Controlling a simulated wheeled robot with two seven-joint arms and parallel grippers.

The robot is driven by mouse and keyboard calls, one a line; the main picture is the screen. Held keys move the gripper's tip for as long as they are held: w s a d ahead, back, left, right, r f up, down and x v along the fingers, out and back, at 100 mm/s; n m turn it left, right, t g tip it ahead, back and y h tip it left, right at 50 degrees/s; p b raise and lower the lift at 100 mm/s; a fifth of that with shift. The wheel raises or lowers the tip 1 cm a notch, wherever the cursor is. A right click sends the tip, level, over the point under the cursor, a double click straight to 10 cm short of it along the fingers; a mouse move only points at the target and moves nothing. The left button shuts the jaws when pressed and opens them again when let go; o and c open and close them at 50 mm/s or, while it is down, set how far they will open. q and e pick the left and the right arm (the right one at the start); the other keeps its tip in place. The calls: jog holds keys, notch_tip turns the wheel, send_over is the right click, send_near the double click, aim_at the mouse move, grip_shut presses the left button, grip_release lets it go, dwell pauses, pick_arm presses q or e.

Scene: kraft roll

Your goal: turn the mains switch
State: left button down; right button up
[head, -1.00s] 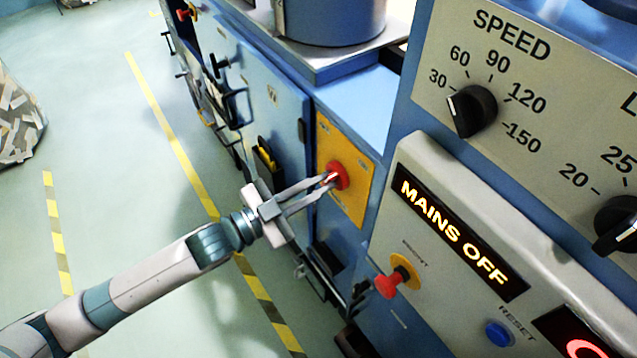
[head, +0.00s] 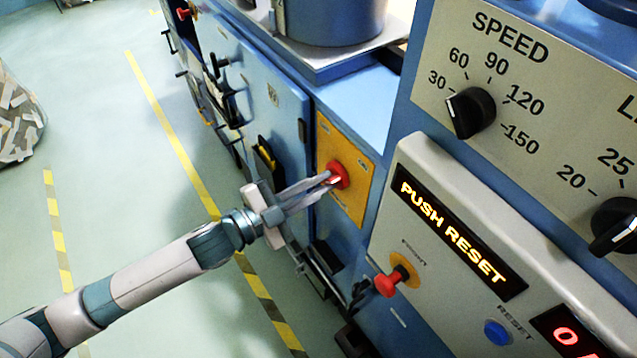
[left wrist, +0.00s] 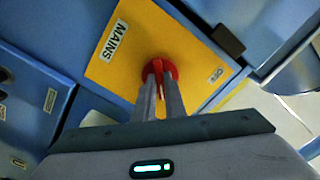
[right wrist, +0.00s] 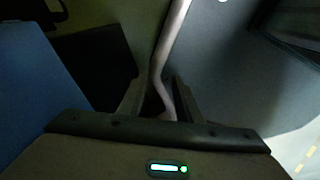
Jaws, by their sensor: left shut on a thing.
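The mains switch (head: 338,175) is a red rotary knob on a yellow plate (head: 347,200) on the side of the blue machine. My left gripper (head: 328,180) is shut on its red handle. In the left wrist view the switch (left wrist: 160,72) shows between the fingertips (left wrist: 158,85), its handle pointing roughly along the fingers. The plate there reads "MAINS", with a small label, apparently "OFF", to the right. The display (head: 455,235) on the console reads "PUSH RESET". My right gripper (right wrist: 158,95) shows only in its wrist view, fingers apart, with a grey bent rod between or behind them.
The console has a blue reset button (head: 497,333), a red knob (head: 386,284) and a speed dial (head: 470,112). Handles stick out from the blue cabinet (head: 262,100). The floor on the left is open, with yellow striped lines (head: 170,135).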

pick_arm(q)
jog(key=c, duration=1.8)
grip_release()
jog(key=shift+b+v, duration=3.2)
jog(key=shift+v, duration=5.55)
